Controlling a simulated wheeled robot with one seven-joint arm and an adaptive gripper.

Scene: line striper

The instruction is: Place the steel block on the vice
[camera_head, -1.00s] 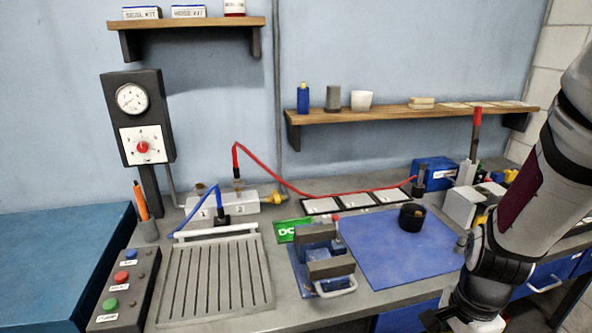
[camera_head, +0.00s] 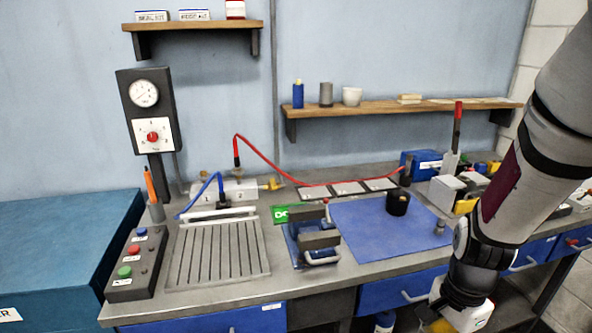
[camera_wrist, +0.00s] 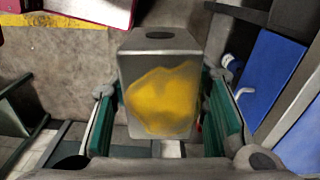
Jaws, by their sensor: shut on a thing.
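In the wrist view, a grey steel block (camera_wrist: 159,60) with a yellow patch on its face sits between the two green finger pads of my gripper (camera_wrist: 165,125). The gripper is shut on the block. In the head view, my gripper (camera_head: 440,318) hangs at the lower right, in front of the bench's front edge and low down; the block is not clear there. The vice (camera_head: 317,243), blue with dark grey jaws and a pale handle, stands on the bench between the slotted tray and the blue mat. The gripper is right of the vice and apart from it.
The blue mat (camera_head: 375,245) carries a black cup (camera_head: 397,202) and a small grey cylinder. A slotted tray (camera_head: 215,260) lies left of the vice. Grey blocks (camera_head: 447,190) and a blue box stand at the back right. A red hose arches behind the vice.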

